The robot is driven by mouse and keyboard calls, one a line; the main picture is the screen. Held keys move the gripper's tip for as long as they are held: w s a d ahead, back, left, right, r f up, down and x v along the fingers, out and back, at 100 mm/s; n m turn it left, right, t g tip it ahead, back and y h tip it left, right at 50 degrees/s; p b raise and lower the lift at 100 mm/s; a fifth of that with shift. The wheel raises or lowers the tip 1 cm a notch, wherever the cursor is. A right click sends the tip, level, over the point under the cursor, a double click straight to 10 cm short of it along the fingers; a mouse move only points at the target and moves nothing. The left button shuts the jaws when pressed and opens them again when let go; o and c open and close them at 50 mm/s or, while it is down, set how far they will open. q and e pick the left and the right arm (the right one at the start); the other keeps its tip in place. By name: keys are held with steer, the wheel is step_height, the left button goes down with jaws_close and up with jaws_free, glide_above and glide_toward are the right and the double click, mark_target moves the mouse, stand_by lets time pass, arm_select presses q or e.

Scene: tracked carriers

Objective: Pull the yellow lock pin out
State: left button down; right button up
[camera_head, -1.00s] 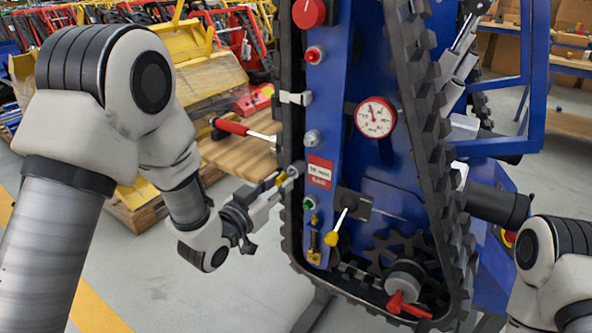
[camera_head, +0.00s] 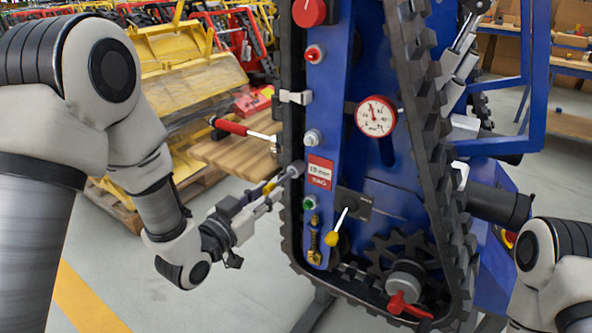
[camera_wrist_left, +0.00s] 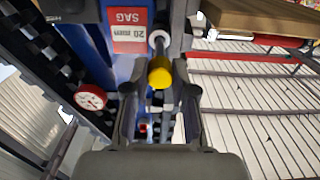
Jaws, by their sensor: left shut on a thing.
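The yellow lock pin (camera_head: 269,187) shows as a small yellow piece at the tips of my left gripper (camera_head: 266,192), left of the blue carrier frame. In the left wrist view its yellow knob (camera_wrist_left: 160,71) sits between the fingertips (camera_wrist_left: 159,88), below a pale round collar (camera_wrist_left: 158,40). My left gripper is shut on the pin. The collar also shows in the head view (camera_head: 295,170) at the frame's left edge. How far the pin's shaft reaches into it cannot be told. My right gripper is out of view; only part of that arm shows.
A red-handled tool (camera_head: 232,127) juts out left of the frame, above my left gripper. A lever with a yellow knob (camera_head: 331,239), a red-rimmed gauge (camera_head: 376,116) and the black track (camera_head: 440,150) are to the right. Open floor lies below the left gripper.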

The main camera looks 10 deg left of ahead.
arm_select(q)
steer(key=shift+v, duration=1)
steer(key=shift+s, duration=0.1)
steer(key=v, duration=0.3)
steer(key=shift+s+a+b, duration=0.1)
steer(key=shift+s+b, duration=0.05)
steer(key=shift+b, duration=0.25)
steer(key=c, duration=1.8)
jaws_free()
steer(key=shift+c, duration=0.2)
